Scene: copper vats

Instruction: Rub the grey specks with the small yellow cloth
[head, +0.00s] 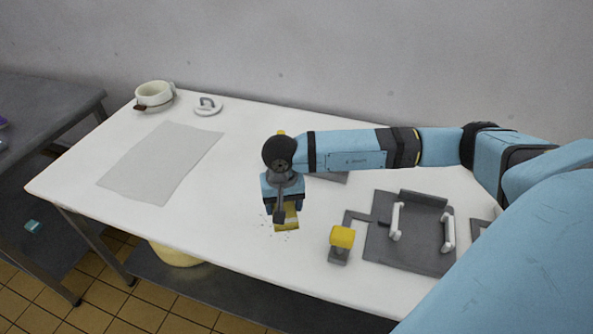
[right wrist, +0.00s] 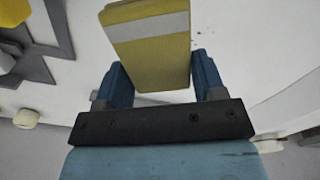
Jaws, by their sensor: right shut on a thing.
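The small yellow cloth (head: 287,220) is a yellow pad with a pale band, low over the white table top. In the right wrist view the cloth (right wrist: 150,45) sits between the blue fingers of my right gripper (right wrist: 158,80). My right gripper (head: 284,207) is shut on it in the head view. Some dark specks (right wrist: 196,44) also show in the right wrist view. Whether the cloth touches the table is hard to tell. My left gripper is not in view.
A grey plate with white handles (head: 410,250) and a yellow-topped block (head: 342,238) stand to the right. The table's front edge (head: 215,264) is near the specks.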

